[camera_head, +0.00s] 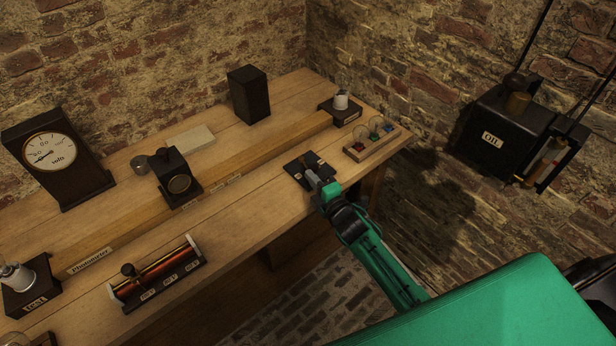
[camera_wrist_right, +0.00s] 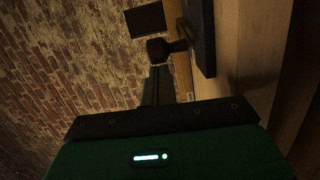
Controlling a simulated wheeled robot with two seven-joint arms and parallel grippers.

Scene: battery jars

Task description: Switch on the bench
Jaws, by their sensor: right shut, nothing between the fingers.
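A dark switch board (camera_head: 296,172) with small metal parts lies flat near the front edge of the wooden bench (camera_head: 250,205). In the right wrist view the board (camera_wrist_right: 203,30) shows edge-on, with a dark knob (camera_wrist_right: 158,48) on a short stem standing out from it. My right gripper (camera_head: 313,181) is shut and empty at the board's front side. In the wrist view its fingertips (camera_wrist_right: 158,76) are close to the knob; I cannot tell if they touch. The gripper partly hides the board in the head view. My left gripper is not in view.
A rack of coloured bulbs (camera_head: 372,140) and a lamp on a dark base (camera_head: 341,108) stand right of the board. A voltmeter (camera_head: 57,158), a photometer head (camera_head: 177,178) and a coil unit (camera_head: 158,278) stand left. An oil tank (camera_head: 505,130) hangs on the brick wall.

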